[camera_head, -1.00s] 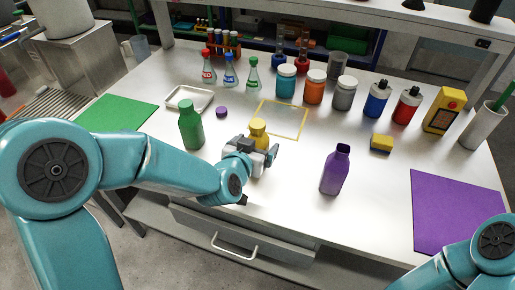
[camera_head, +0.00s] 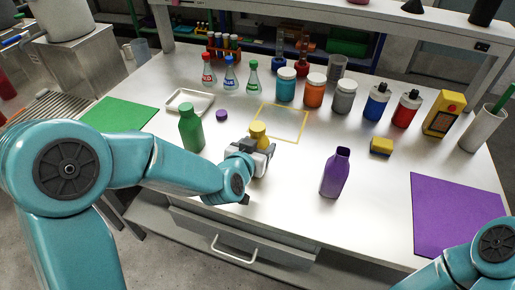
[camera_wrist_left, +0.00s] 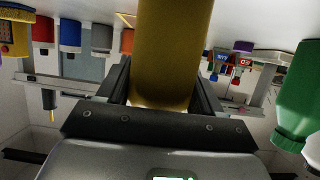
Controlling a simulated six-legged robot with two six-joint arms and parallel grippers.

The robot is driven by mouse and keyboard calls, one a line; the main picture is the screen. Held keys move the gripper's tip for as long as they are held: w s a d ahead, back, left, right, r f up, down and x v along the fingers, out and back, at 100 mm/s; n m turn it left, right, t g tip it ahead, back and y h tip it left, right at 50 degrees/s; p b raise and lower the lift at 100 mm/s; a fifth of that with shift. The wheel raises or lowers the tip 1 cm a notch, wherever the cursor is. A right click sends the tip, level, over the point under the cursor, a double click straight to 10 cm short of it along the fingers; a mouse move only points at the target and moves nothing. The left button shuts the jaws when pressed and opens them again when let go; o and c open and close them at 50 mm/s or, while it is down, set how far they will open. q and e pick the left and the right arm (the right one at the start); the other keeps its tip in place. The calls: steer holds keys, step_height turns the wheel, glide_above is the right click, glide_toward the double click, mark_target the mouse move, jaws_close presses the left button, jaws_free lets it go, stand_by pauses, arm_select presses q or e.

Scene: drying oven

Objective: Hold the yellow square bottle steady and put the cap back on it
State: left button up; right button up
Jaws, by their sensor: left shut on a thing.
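The yellow bottle (camera_head: 260,143) stands near the table's front middle. My left gripper (camera_head: 262,156) is shut on its body, which shows between both fingers in the left wrist view (camera_wrist_left: 172,55). Its lower part is hidden by the gripper in the head view. Its top is yellow and rounded; I cannot tell whether that is a cap. A loose purple cap (camera_head: 222,116) lies on the table behind and left of it. The purple square bottle (camera_head: 334,174) stands to the right with an open neck. My right gripper is outside the views.
A green bottle (camera_head: 191,128) stands close to the left of my gripper. A white tray (camera_head: 190,112), flasks and jars stand behind. A yellow outlined square (camera_head: 293,137) lies behind the yellow bottle. A yellow block (camera_head: 381,147) and purple mat (camera_head: 455,215) are at right.

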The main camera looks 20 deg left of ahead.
arm_select(q)
step_height(320, 180, up, 20)
steer(key=p, duration=0.8)
steer(key=shift+p, duration=0.3)
steer(key=o, duration=0.6)
steer(key=shift+f, duration=0.1)
steer(key=c, duration=1)
steer(key=s+a+f, duration=0.2)
steer(key=a+f, duration=0.1)
steer(key=f, duration=1.2)
steer(key=shift+a+f+n+y, duration=0.15)
steer(key=shift+f+n+y, duration=0.15)
steer(key=shift+f+y, duration=0.1)
